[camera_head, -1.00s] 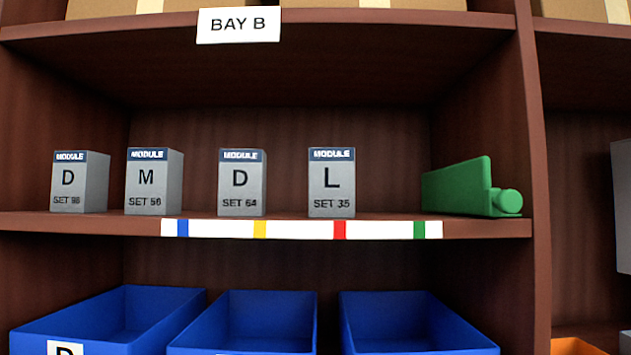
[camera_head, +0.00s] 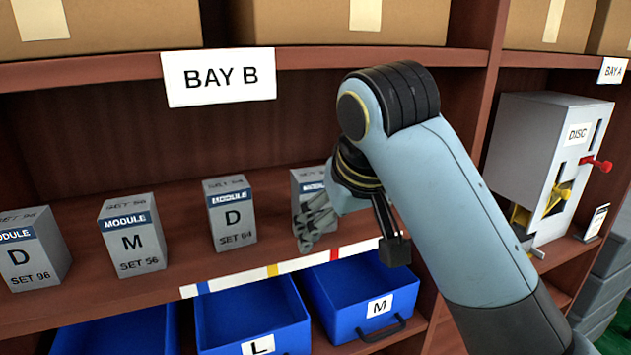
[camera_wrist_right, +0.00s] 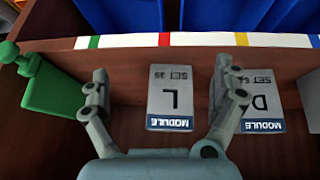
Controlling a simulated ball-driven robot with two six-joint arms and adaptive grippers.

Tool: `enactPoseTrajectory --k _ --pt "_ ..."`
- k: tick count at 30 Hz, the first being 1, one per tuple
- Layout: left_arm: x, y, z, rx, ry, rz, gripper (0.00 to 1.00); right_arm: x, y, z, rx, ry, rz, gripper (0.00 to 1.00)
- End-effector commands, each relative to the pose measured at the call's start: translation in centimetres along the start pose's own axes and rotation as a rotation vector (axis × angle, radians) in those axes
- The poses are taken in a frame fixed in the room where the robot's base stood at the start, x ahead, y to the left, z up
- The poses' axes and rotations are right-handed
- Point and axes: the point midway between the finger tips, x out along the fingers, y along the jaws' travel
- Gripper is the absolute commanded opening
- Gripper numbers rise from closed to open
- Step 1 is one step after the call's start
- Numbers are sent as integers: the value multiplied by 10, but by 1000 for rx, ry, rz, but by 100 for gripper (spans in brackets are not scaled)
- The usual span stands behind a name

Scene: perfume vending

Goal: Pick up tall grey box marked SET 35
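The tall grey box marked L, SET 35 (camera_wrist_right: 171,92) stands on the shelf in the right wrist view, upside down in that picture. My right gripper (camera_wrist_right: 163,95) is open, one finger on each side of the box, with a gap on the left; the right finger is close to the box. In the head view the box (camera_head: 308,180) is mostly hidden behind my right gripper (camera_head: 317,222) and arm. My left gripper is not in view.
The SET 64 box (camera_head: 232,213) stands close beside it, near my right finger. A green object (camera_wrist_right: 52,86) is on the other side. Blue bins (camera_head: 250,318) sit below.

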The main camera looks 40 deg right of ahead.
Motion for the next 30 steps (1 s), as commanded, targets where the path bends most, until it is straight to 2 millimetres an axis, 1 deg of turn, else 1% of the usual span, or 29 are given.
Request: enactPoseTrajectory --k 1,3,6,9,11,14,19,22,25,27,30 --pt "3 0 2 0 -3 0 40 -3 -3 -16 28 13 1 95" --pt "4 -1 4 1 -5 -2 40 -9 -6 -36 67 26 6 95" --pt "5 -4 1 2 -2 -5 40 -20 -9 -60 112 42 10 95" --pt "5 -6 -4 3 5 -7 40 -28 -10 -75 143 52 11 95" --pt "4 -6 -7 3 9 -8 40 -27 -11 -80 152 52 14 95" --pt "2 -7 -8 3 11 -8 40 -18 -10 -82 156 51 17 95" --pt "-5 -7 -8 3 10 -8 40 3 -10 -80 155 49 16 95" --pt "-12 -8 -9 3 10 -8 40 19 -10 -78 155 48 17 95" --pt "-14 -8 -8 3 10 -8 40 34 -10 -80 155 52 15 95" --pt "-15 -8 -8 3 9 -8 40 40 -10 -80 155 53 15 95" --pt "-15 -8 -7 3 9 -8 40 43 -10 -80 156 55 13 95"
